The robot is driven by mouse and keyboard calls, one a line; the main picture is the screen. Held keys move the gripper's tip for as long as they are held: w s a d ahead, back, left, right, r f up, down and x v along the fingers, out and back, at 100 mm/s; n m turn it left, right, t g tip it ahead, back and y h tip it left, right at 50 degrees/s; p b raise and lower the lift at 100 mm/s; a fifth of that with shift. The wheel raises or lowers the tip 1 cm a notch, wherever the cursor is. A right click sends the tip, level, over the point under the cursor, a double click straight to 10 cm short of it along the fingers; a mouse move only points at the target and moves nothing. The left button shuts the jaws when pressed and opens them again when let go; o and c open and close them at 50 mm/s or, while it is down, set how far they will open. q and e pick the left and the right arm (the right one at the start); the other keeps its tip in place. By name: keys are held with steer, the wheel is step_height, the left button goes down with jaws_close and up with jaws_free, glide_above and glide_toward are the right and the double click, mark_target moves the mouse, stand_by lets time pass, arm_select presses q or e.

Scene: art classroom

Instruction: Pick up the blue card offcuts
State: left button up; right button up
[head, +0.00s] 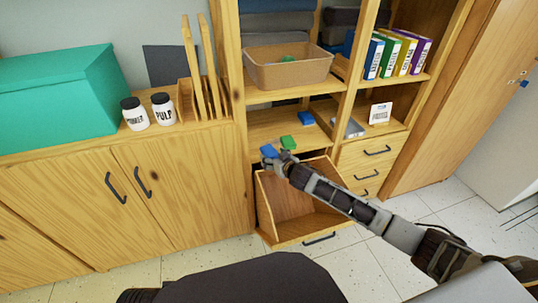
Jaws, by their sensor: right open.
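A small blue piece (268,151), which looks like blue card offcuts, shows right at the fingertips of my right gripper (275,161). The gripper is open, and its fingers partly cover that piece; I cannot tell whether they touch it. A second blue piece (307,118) lies farther back on the middle shelf (262,130), apart from the gripper. A green piece (288,142) lies near the shelf's front edge, just beyond the gripper. My right arm reaches in from the lower right, above an open drawer. My left gripper is out of view.
The pulled-out wooden drawer (283,199) looks empty below the shelf. A tan bin (290,72) stands on the shelf above. Upright shelf dividers and a card sign (380,113) are to the right. Two white jars and a teal box (60,98) stand on the left cabinet.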

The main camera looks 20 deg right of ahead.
steer(key=shift+w+f, duration=0.1)
steer(key=shift+w, duration=0.1)
stand_by(0.4)
steer(key=c, duration=0.9)
